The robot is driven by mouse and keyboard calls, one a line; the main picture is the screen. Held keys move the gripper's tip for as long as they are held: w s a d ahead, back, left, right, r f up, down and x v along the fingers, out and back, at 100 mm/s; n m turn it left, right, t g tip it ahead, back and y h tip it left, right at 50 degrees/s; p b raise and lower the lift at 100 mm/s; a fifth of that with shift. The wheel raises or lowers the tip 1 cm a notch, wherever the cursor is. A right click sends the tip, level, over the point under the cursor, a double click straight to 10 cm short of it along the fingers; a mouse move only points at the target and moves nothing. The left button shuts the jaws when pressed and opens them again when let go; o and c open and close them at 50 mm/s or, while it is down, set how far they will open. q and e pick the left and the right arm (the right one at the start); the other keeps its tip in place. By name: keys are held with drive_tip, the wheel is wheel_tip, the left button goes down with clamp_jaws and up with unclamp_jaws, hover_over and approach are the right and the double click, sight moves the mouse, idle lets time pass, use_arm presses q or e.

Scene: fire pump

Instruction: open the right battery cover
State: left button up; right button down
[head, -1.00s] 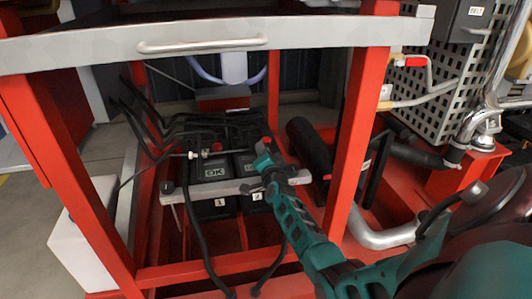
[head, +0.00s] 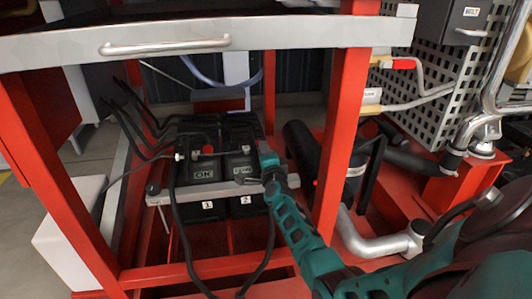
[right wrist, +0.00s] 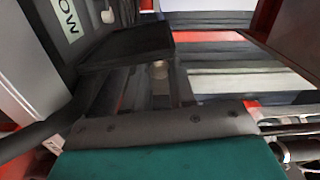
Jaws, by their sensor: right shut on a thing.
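The right battery (head: 246,206), labelled 2, sits in the red frame beside the battery labelled 1 (head: 208,207). Its black cover (head: 238,158) lies on top and looks flat, with a small label on its front. My right gripper (head: 268,167) is at the right front edge of this cover, shut on it as far as I can tell; its fingertips hide the exact contact. In the right wrist view, a dark panel (right wrist: 130,45) is beyond the grey finger bar (right wrist: 160,126), near a pale label. My left gripper is not in view.
A grey bar (head: 160,198) crosses in front of the batteries, with black cables hanging over it. A red post (head: 339,140) stands to the right and a tabletop edge (head: 270,38) is above. A black cylinder (head: 306,147) lies right of the batteries.

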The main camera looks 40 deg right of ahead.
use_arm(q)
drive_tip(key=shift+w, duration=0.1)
use_arm(e)
drive_tip(key=c, duration=1)
unclamp_jaws()
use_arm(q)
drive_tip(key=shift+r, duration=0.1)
use_arm(e)
drive_tip(key=shift+o, duration=0.2)
drive_tip(key=shift+s+a+p, duration=0.25)
drive_tip(key=shift+s+p, duration=0.05)
drive_tip(key=shift+s, duration=0.1)
use_arm(q)
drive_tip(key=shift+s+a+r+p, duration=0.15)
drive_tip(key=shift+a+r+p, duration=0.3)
drive_tip(key=shift+p, duration=0.5)
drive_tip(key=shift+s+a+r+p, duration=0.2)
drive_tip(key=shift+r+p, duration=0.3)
drive_tip(key=shift+p, duration=0.45)
use_arm(e)
drive_tip(key=v, duration=1.2)
